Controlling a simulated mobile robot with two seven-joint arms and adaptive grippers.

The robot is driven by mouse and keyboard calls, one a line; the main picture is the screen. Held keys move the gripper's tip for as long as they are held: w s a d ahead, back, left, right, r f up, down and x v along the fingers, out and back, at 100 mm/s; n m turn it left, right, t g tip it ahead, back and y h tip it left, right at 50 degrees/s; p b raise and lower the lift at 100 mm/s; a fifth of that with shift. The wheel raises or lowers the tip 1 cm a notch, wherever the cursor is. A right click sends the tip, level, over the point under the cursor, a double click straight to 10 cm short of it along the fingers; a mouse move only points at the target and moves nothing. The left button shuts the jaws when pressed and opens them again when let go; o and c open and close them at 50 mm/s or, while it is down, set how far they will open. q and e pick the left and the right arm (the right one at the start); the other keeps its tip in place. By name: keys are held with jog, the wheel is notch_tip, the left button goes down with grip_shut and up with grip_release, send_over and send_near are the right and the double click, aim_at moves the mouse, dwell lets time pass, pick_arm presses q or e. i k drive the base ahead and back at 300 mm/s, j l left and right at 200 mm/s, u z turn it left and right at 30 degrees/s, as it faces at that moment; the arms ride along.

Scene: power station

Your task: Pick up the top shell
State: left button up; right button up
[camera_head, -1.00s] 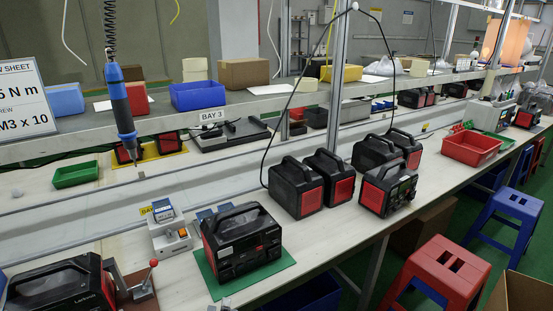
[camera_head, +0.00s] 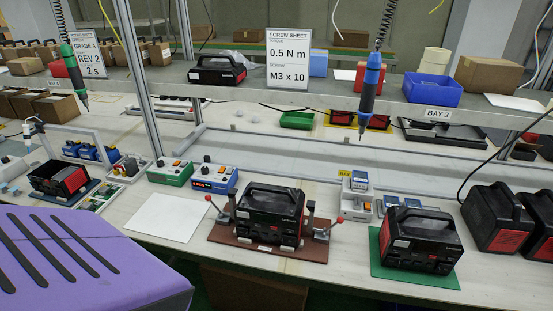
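I cannot single out a separate top shell. A black power station (camera_head: 270,214) with a top handle stands upright in a brown fixture (camera_head: 226,236) with red-knobbed clamps at each side. Another black and red power station (camera_head: 420,238) sits on a green mat (camera_head: 400,276) to its right. Neither of my grippers is in view.
A purple block or bin with black strips (camera_head: 80,262) fills the lower left. A white sheet (camera_head: 166,217) lies on the bench left of the fixture. A blue screwdriver (camera_head: 371,88) hangs above the bench. More power stations (camera_head: 497,216) crowd the right end.

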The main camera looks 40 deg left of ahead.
aim_at(266, 204)
jog(key=u, duration=1.3)
